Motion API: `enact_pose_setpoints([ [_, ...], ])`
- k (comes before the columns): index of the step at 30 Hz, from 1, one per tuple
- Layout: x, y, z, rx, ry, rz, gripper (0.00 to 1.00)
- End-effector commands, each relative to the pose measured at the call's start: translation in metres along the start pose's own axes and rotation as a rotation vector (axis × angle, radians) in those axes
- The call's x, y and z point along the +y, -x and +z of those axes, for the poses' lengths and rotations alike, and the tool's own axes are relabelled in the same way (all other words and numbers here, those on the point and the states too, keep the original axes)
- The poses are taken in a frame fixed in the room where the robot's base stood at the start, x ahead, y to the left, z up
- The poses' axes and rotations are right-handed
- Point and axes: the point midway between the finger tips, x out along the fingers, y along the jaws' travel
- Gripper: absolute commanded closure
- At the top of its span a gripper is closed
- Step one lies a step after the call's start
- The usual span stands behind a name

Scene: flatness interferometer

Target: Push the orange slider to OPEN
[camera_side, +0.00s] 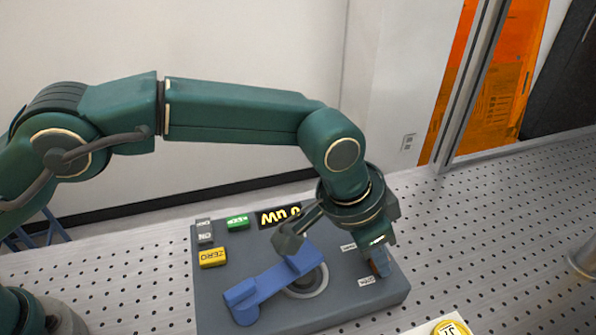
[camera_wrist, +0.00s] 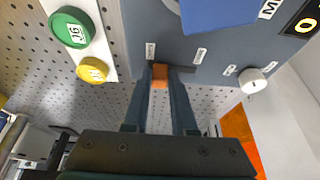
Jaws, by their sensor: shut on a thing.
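The orange slider (camera_wrist: 160,75) sits between my fingertips in the wrist view, in a dark slot at the edge of the grey instrument box (camera_wrist: 222,50). My gripper (camera_wrist: 160,80) is shut on it, one finger on each side. The slider is near the slot's left end in that view, by a small white label (camera_wrist: 150,49). Another white label (camera_wrist: 199,55) is near the slot's right end. The lettering is too small to read surely. In the side view my gripper (camera_side: 380,265) points down at the box's right part, and it hides the slider.
On the box are a blue arm (camera_side: 268,282), a yellow ZERO button (camera_side: 212,258), a green button (camera_side: 237,222) and a lit display (camera_side: 278,216). A white knob (camera_wrist: 253,81) shows right of the slot. Green (camera_wrist: 73,27) and yellow (camera_wrist: 92,70) discs lie on a white card.

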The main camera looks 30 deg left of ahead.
Motion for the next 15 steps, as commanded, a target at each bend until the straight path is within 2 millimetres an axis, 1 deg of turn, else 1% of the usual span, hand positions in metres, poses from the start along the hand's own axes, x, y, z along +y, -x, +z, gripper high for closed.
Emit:
enact_pose_setpoints([
  [1,0.0078,0.0008,0.0000,-0.001,-0.004,0.002,1.00],
  [3,0.0115,0.0008,0.0002,-0.001,-0.001,0.001,1.00],
  [11,0.0143,0.0008,0.0002,-0.001,0.000,0.006,1.00],
  [12,0.0146,0.0008,0.0002,-0.001,0.000,0.006,0.64],
  [13,0.0149,0.0008,0.0002,-0.001,-0.001,0.006,0.52],
  [14,0.0147,0.0007,0.0002,0.000,-0.001,0.006,0.45],
  [15,0.0143,0.0006,0.0001,0.000,-0.001,0.005,0.45],
])
